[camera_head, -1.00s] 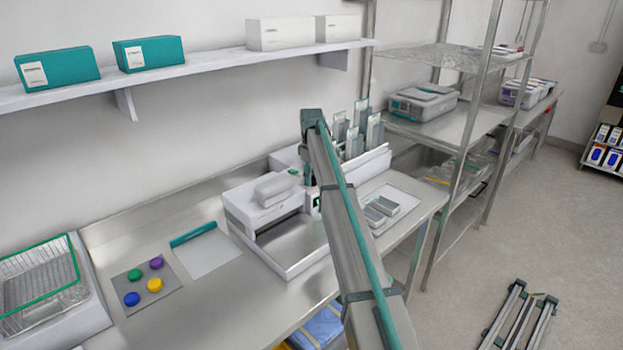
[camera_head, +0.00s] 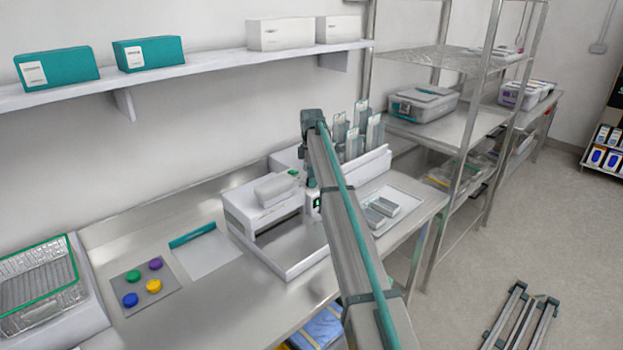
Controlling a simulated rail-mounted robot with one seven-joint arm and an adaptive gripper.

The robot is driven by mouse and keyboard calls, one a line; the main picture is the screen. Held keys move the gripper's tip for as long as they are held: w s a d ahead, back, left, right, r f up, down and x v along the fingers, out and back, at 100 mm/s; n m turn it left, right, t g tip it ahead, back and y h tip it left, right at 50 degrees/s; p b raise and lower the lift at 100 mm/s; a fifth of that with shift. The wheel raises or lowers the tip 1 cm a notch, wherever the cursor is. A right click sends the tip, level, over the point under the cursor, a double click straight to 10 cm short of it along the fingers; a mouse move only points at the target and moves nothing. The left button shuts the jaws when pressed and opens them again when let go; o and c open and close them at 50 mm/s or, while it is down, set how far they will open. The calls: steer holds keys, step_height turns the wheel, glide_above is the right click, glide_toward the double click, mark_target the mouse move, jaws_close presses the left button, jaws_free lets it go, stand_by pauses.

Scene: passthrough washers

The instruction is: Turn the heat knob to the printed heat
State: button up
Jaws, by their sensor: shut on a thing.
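A white machine (camera_head: 262,202) with a small green-lit display (camera_head: 315,203) at its right end stands on the steel bench. A green button (camera_head: 293,172) shows on its top. I cannot make out the heat knob or any printed heat value; my arm covers the area right of the display. My gripper (camera_head: 311,180) points down at the machine's right end, mostly hidden by my own arm. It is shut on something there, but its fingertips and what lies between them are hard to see.
A rack with several upright grey packs (camera_head: 357,128) stands behind my arm. A white tray with grey blocks (camera_head: 381,208) lies to the right. At left are a grey plate with coloured discs (camera_head: 145,288), a clipboard-like sheet (camera_head: 207,252) and a wire basket (camera_head: 38,280).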

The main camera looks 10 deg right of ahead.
stand_by(0.4)
steer(key=o, duration=1.2)
steer(key=shift+c, duration=0.2)
step_height(320, 180, up, 12)
